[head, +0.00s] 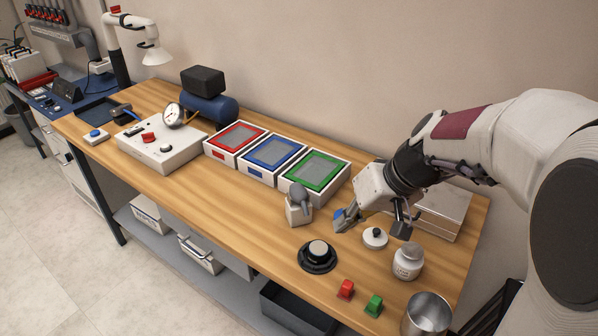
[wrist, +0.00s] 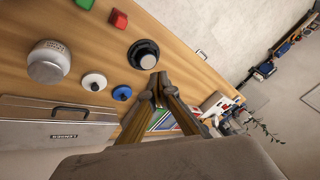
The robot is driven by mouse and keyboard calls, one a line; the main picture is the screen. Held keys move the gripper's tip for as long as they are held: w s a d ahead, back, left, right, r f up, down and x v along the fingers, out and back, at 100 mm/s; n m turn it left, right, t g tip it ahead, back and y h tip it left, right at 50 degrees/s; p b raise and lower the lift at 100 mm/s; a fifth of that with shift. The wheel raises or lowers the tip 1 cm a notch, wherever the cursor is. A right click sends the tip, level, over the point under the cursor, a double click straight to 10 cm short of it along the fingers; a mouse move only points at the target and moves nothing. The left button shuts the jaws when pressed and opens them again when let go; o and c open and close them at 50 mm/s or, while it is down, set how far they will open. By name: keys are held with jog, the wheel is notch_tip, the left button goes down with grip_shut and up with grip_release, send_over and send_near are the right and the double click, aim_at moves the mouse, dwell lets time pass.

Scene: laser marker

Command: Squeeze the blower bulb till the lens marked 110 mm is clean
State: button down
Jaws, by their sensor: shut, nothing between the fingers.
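My gripper (head: 343,224) is shut and empty, low over the right part of the bench; its fingertips also meet in the wrist view (wrist: 158,82). A grey bulb-shaped thing (head: 299,196), probably the blower bulb, sits in a pale block holder left of my gripper, apart from it. A black round mount with a pale top (head: 318,250) stands in front of my gripper and also shows in the wrist view (wrist: 144,54). A white disc with a dark knob (head: 375,237) and a blue disc (head: 339,213) lie close by. I cannot read a 110 mm mark anywhere.
Red (head: 237,136), blue (head: 272,152) and green (head: 314,170) framed boxes stand behind. A white jar (head: 407,261), metal cup (head: 427,314), red block (head: 345,289) and green block (head: 374,305) are at the right front. A silver case (head: 445,212) lies behind my gripper.

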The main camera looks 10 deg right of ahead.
jog(key=w+r+n+t+y, duration=0.2)
jog(key=w+r+n, duration=0.3)
jog(key=w, duration=0.8)
jog(key=shift+w+d+n+t, duration=0.15)
jog(key=shift+d+n+t, duration=0.2)
jog(key=shift+n+t, duration=1.05)
jog(key=shift+n+g, duration=0.5)
jog(key=shift+n, duration=0.1)
jog(key=shift+a+f, duration=0.1)
send_near(294, 186)
jog(key=w+a, duration=0.1)
jog(key=w+a+f, duration=0.1)
jog(key=shift+w+a, duration=0.35)
jog(key=shift+w, duration=0.05)
jog(key=shift+w+f, duration=0.2)
jog(key=shift+f, duration=1)
